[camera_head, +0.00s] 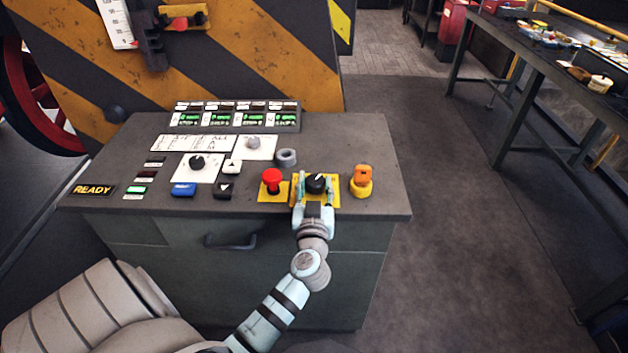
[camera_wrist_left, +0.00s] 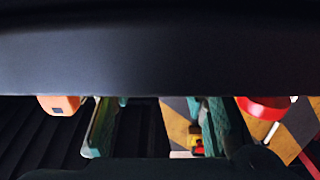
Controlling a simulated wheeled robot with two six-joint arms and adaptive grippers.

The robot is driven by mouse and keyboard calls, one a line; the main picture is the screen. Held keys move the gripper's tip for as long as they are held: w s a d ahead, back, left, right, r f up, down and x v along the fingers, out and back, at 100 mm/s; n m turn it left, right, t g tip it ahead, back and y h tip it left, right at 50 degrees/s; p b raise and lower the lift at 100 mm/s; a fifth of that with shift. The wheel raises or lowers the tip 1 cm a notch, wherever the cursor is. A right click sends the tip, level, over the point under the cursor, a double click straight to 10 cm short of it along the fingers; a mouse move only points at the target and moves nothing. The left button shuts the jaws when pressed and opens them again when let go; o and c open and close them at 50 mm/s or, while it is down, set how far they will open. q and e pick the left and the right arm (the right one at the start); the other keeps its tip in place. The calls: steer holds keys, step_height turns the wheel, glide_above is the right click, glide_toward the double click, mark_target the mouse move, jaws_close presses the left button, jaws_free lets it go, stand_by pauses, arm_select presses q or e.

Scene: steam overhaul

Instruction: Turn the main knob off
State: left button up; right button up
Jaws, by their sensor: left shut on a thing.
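The main knob (camera_head: 316,182) is a black rotary knob with a pale mark, on a yellow plate (camera_head: 332,203) near the front right of the grey console. My left gripper (camera_head: 315,190) reaches it from the front, with one teal finger on each side, and is shut on it. In the left wrist view the two fingers of my left gripper (camera_wrist_left: 155,128) show with a dark shape between them; a wide dark band covers the upper part. My right gripper is not in view.
A red mushroom button (camera_head: 272,178) stands just left of the knob, and an orange-and-yellow switch (camera_head: 361,182) just right. The console (camera_head: 380,140) also has several buttons, a black dial (camera_head: 197,162) and a grey ring (camera_head: 287,157). Open floor lies to the right.

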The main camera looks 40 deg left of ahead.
arm_select(q)
steer(key=shift+o, duration=0.2)
steer(key=n+g+y+p, duration=0.1)
steer(key=n+g+y, duration=0.1)
steer(key=g+y, duration=0.1)
steer(key=shift+w+d+r+n+p, duration=0.15)
steer(key=shift+d+n+p, duration=0.05)
steer(key=shift+n+p, duration=0.2)
steer(key=shift+w+n+g+y, duration=0.1)
steer(key=shift+n+g+y, duration=0.7)
steer(key=shift+g, duration=0.2)
steer(key=shift+w+d+f+n+g+y+b, duration=0.1)
steer(key=shift+n+g+y+b, duration=0.1)
steer(key=shift+n+g+y, duration=0.25)
steer(key=shift+f+n+g+y+b, duration=0.15)
steer(key=shift+n+g, duration=0.2)
steer(key=shift+g, duration=0.3)
steer(key=shift+w+r+n+g+y+b, duration=0.1)
steer(key=shift+n+g+y+b, duration=0.5)
steer(key=shift+n+g+b, duration=0.9)
steer(key=shift+g+p, duration=0.45)
steer(key=shift+g, duration=0.05)
steer(key=o, duration=1.1)
steer(key=shift+o, duration=0.2)
